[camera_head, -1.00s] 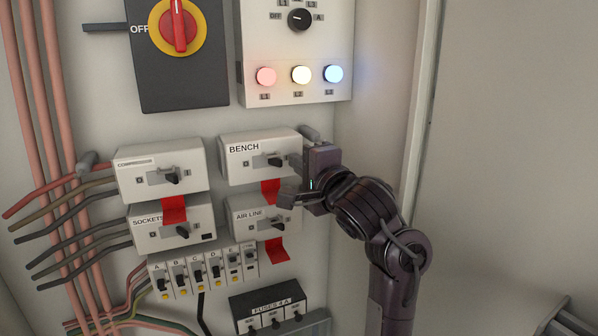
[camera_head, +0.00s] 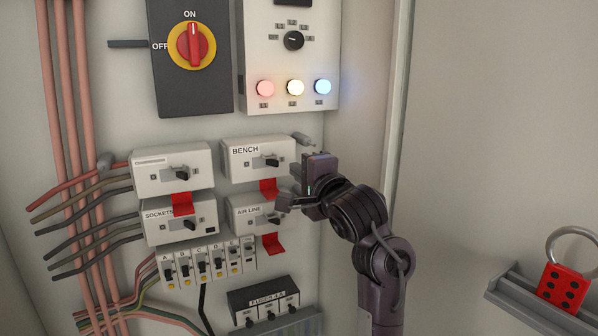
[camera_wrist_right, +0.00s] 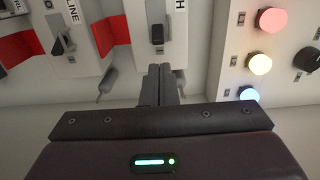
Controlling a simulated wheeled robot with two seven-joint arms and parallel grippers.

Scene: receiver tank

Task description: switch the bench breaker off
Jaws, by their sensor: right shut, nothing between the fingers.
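The bench breaker (camera_head: 243,173) is a pale box labelled BENCH, right of centre on the back panel in the head view. Its small black lever (camera_head: 271,162) points to the right; in the wrist view the lever (camera_wrist_right: 157,33) shows at the top, just beyond my fingers. My right gripper (camera_head: 314,157) is just right of the box, apart from the lever. In the wrist view its fingers (camera_wrist_right: 160,75) are together with nothing between them, overlapping the box's near edge in the picture. My left gripper is not in view.
SOCKETS (camera_head: 160,233) and another breaker (camera_head: 150,183) stand left. Lamps (camera_head: 295,87) and a rotary main switch (camera_head: 193,46) are above.

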